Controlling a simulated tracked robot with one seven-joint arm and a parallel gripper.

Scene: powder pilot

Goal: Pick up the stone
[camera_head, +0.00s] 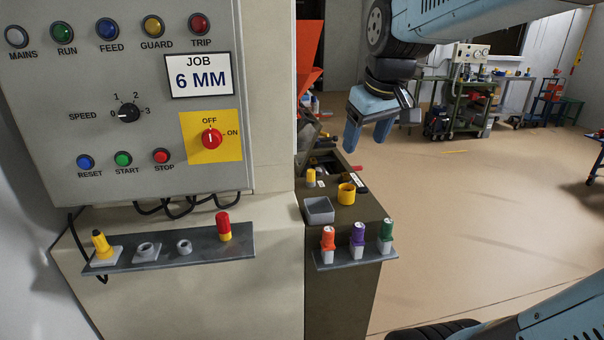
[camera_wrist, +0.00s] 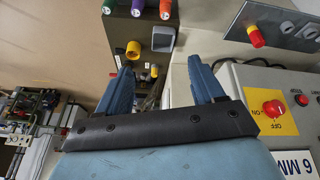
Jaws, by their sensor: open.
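I cannot make out a stone for certain in either view. My gripper (camera_head: 368,142) is open and empty, hanging in the air above the back of the dark bench (camera_head: 345,290), fingers pointing down. In the wrist view my gripper (camera_wrist: 160,70) shows two blue fingers spread apart with nothing held between them. The bench top has a small grey tray (camera_head: 319,211), a yellow cup (camera_head: 346,194) and a small yellow-topped item (camera_head: 311,176). Dark clutter behind these, under my gripper, is too small to identify.
A control cabinet (camera_head: 100,100) stands left, with a shelf (camera_head: 205,249) below holding a yellow tool and a red-yellow piece. Orange (camera_head: 328,238), purple (camera_head: 357,234) and green (camera_head: 386,230) capped holders stand on the bench's front ledge. The floor (camera_head: 480,200) right of the bench is clear.

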